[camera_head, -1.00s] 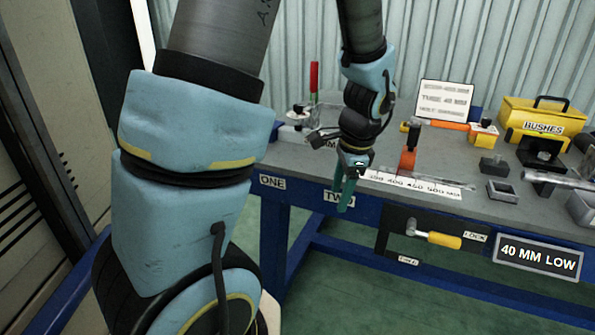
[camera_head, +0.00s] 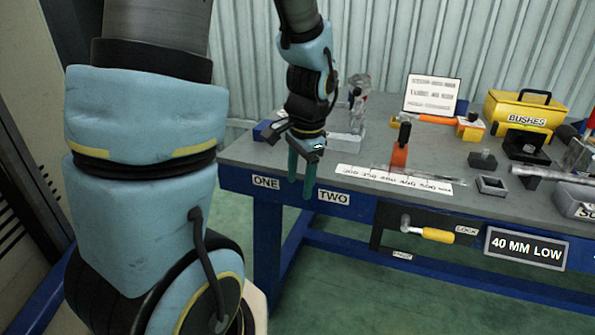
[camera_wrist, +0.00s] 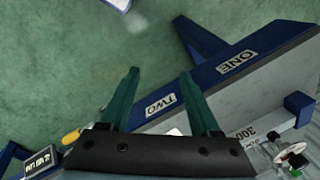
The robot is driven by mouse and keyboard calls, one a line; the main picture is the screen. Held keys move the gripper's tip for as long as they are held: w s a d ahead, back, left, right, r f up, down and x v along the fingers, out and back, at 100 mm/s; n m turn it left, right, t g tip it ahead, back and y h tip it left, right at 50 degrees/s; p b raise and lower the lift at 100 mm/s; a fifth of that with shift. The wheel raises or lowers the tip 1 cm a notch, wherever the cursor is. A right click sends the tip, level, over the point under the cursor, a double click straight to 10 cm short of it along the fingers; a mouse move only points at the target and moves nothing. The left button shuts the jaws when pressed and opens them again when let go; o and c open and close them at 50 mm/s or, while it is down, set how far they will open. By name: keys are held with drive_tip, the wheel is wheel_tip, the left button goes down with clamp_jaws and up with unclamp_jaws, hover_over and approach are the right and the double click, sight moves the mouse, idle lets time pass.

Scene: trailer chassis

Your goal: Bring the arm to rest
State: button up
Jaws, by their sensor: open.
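My gripper (camera_head: 300,175) hangs pointing down at the front edge of the workbench (camera_head: 236,150), between the labels ONE (camera_head: 266,183) and TWO (camera_head: 334,197). In the wrist view its two green fingers (camera_wrist: 160,100) are spread apart with nothing between them. Beyond the fingertips the wrist view shows green floor (camera_wrist: 90,50), and the bench edge runs along the right.
On the bench are a ruler strip (camera_head: 393,180), an orange-handled upright tool (camera_head: 400,150), a yellow BUSHES box (camera_head: 525,115) and a small grey tray (camera_head: 491,185). A yellow-handled lock lever (camera_head: 432,235) sticks out of the bench front. Open floor (camera_head: 340,290) lies before it.

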drive_tip(key=s+a+r+n+p, duration=0.1)
drive_tip(key=a+r+n+p, duration=0.1)
drive_tip(key=a+n, duration=0.3)
drive_tip(key=s+a+r+n+h+p, duration=0.1)
drive_tip(key=s+a+r+n+p, duration=0.1)
drive_tip(key=a+r+n, duration=0.2)
drive_tip(key=a+n, duration=0.2)
drive_tip(key=shift+s+a+r+p, duration=0.3)
drive_tip(key=shift+a+r, duration=0.1)
